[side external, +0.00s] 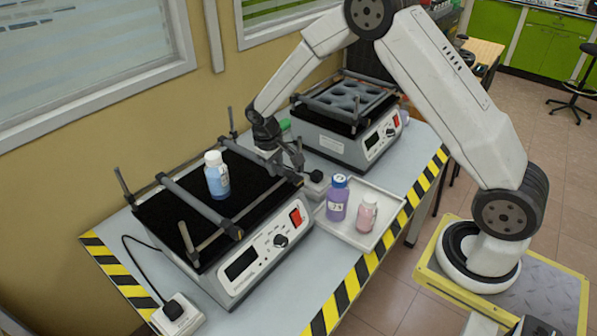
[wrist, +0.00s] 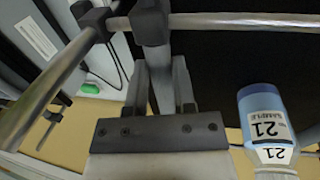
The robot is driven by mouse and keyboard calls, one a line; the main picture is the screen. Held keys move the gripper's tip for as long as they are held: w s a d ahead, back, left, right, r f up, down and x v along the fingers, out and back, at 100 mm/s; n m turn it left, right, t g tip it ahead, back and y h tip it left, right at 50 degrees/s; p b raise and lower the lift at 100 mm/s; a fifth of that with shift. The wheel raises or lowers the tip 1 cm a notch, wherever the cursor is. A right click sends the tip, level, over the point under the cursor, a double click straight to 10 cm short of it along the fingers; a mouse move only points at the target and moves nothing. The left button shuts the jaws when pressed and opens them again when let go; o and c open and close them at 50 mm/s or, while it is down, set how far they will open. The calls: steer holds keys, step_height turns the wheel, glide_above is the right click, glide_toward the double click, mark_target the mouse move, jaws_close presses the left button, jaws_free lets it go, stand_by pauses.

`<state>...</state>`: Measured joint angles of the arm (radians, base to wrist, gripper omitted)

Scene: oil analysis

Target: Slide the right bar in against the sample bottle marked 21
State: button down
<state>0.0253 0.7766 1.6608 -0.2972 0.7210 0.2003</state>
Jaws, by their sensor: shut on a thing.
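The sample bottle marked 21 (side external: 217,178) has blue contents and a white cap. It stands upright on the black platform of the front shaker, close to the left bar (side external: 190,197). It also shows in the wrist view (wrist: 262,122), with its number readable. The right bar (side external: 252,157) lies across the platform, apart from the bottle with bare black mat between. My gripper (side external: 291,160) is at the right bar's near end.
A white tray (side external: 380,243) with a purple bottle (side external: 337,200) and a pink bottle (side external: 366,213) stands right of the shaker. A second shaker (side external: 345,150) is behind. Upright posts rise at the platform's corners.

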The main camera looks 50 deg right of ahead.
steer(key=a, duration=1.3)
steer(key=shift+a, duration=0.25)
steer(key=shift+c, duration=2.2)
jaws_free()
step_height(320, 180, up, 8)
steer(key=a, duration=0.1)
steer(key=shift+a, duration=0.2)
steer(key=shift+f, duration=0.1)
